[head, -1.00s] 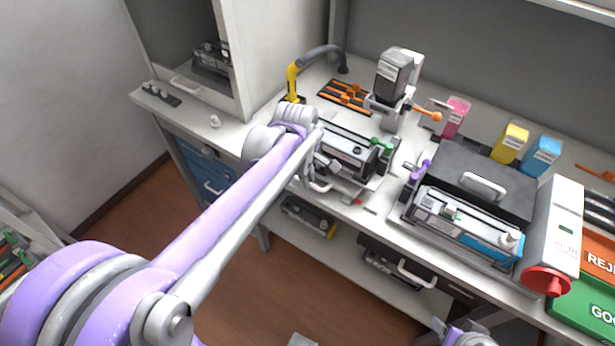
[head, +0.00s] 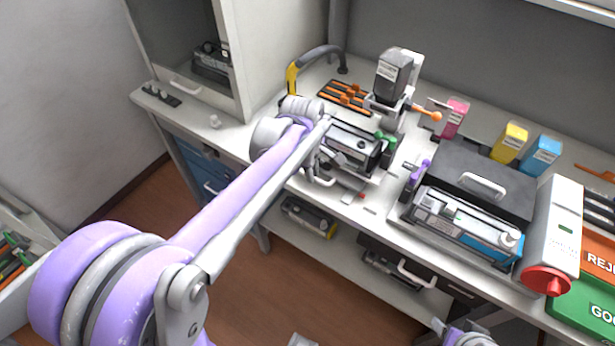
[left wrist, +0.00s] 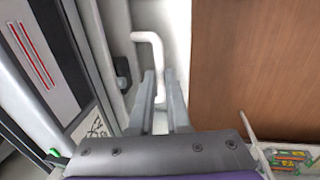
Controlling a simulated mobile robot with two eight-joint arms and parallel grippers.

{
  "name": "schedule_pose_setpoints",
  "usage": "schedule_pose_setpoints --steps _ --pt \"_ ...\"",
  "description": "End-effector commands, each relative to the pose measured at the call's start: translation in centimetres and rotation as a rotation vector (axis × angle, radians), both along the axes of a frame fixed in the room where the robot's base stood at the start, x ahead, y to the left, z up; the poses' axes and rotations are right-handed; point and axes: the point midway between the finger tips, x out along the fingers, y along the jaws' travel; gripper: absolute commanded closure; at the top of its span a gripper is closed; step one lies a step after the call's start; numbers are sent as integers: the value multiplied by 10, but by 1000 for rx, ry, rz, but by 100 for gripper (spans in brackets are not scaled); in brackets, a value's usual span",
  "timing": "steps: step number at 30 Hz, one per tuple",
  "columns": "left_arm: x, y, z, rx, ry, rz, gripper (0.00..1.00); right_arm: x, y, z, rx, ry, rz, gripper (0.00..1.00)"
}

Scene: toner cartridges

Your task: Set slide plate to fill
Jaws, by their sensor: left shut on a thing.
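The filling fixture (head: 352,147) stands on the bench and holds a dark toner cartridge, with a grey hopper (head: 393,75) behind it. A pale bent handle (head: 318,181) sticks out at the fixture's front, apparently the slide plate's. My left gripper (head: 326,163) is at this handle. In the left wrist view, the two fingers of my left gripper (left wrist: 160,100) are shut on the pale handle (left wrist: 149,42). The slide plate itself is mostly hidden under the cartridge and behind my arm. Part of my right gripper (head: 462,336) shows at the bottom edge; its fingers are unclear.
To the right stand a second station with a cartridge (head: 465,228), a dark box (head: 480,175) and a device with a red knob (head: 545,281). Pink (head: 454,117), yellow (head: 510,142) and blue (head: 541,154) bottles stand behind. The bench's front edge lies close below the handle.

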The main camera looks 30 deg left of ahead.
Motion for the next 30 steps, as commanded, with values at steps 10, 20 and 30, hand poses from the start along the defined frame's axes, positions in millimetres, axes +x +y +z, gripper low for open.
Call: schedule_pose_setpoints --steps 10,20,30 --pt "88 -6 3 1 -5 -2 100 1 0 6 0 -3 0 33" --pt "122 -9 2 2 -5 0 100 2 0 11 0 -4 0 33" --pt "123 -9 2 1 -8 0 73 2 0 11 0 -4 0 33"
